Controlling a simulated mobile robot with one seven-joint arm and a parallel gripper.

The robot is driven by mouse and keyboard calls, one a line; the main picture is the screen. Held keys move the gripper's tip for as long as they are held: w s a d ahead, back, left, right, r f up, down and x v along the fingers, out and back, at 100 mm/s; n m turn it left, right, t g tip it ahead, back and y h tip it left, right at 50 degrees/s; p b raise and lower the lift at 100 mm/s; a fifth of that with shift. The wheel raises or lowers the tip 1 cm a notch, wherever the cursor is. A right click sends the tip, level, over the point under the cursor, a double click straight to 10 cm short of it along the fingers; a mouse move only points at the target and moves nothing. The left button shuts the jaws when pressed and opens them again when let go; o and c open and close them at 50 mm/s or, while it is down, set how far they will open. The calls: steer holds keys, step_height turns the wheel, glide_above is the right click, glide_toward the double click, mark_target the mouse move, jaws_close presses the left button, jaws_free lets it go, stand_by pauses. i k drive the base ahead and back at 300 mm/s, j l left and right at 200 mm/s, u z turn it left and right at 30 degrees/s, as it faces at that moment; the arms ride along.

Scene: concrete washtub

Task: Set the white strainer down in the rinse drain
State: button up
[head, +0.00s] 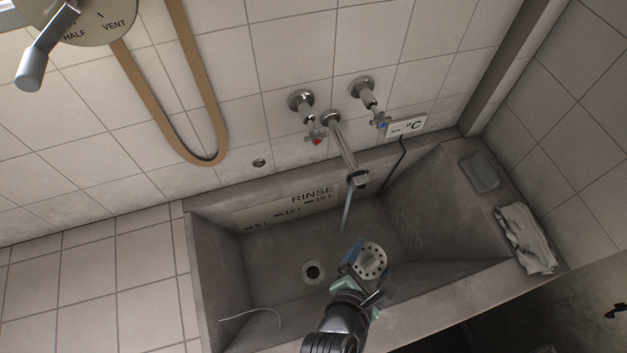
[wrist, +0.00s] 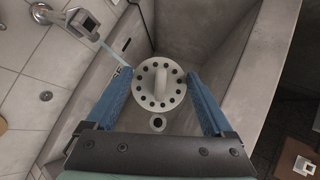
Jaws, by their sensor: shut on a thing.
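The white strainer (head: 372,258) is a round disc with a ring of dark holes and a raised centre grip. My gripper (head: 367,268) has its blue fingers on either side of it and is shut on it, above the concrete tub. The wrist view shows the strainer (wrist: 146,82) face-on between the fingertips. The rinse drain (head: 313,272) is a dark round hole with a pale ring in the tub floor, uncovered, left of the strainer in the head view. In the wrist view the drain (wrist: 157,123) shows just below the strainer's rim.
The tap (head: 346,155) reaches over the tub and a thin water stream (head: 346,212) falls from it, left of my gripper. A pale cord (head: 258,311) lies at the tub's left. A folded cloth (head: 525,238) and a grey block (head: 480,172) rest on the right ledge.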

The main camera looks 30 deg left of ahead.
mark_target(312, 274)
steer(key=i+l, duration=0.1)
steer(key=l, duration=0.45)
steer(key=i+l+u, duration=0.1)
steer(key=l, duration=0.45)
steer(key=u, duration=1.4)
